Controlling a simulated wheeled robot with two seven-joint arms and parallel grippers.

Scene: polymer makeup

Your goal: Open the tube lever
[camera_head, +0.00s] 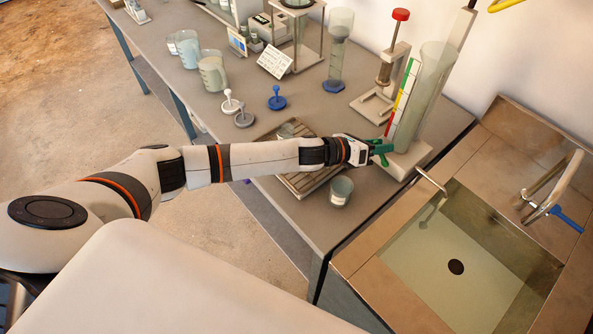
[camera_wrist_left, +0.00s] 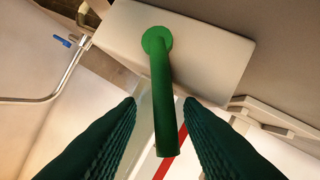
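The tall clear tube (camera_head: 432,90) stands upright on a whitish block base (camera_head: 410,162) near the table's right end. In the left wrist view, the green tube lever (camera_wrist_left: 163,95) is a round-headed rod in front of the base (camera_wrist_left: 215,60). My left gripper (camera_head: 384,150) is beside the base in the head view. In the wrist view its dark green fingers (camera_wrist_left: 160,104) are open, one on each side of the lever's free end, with gaps showing. In the head view I cannot tell the lever apart from the green fingers. My right gripper is not in view.
A sink (camera_head: 455,255) with a metal faucet (camera_head: 545,185) adjoins the table on the right. A glass beaker (camera_head: 341,190) stands just below my left wrist, near a slatted wooden board (camera_head: 302,183). A red-topped press (camera_head: 385,75) stands behind the gripper.

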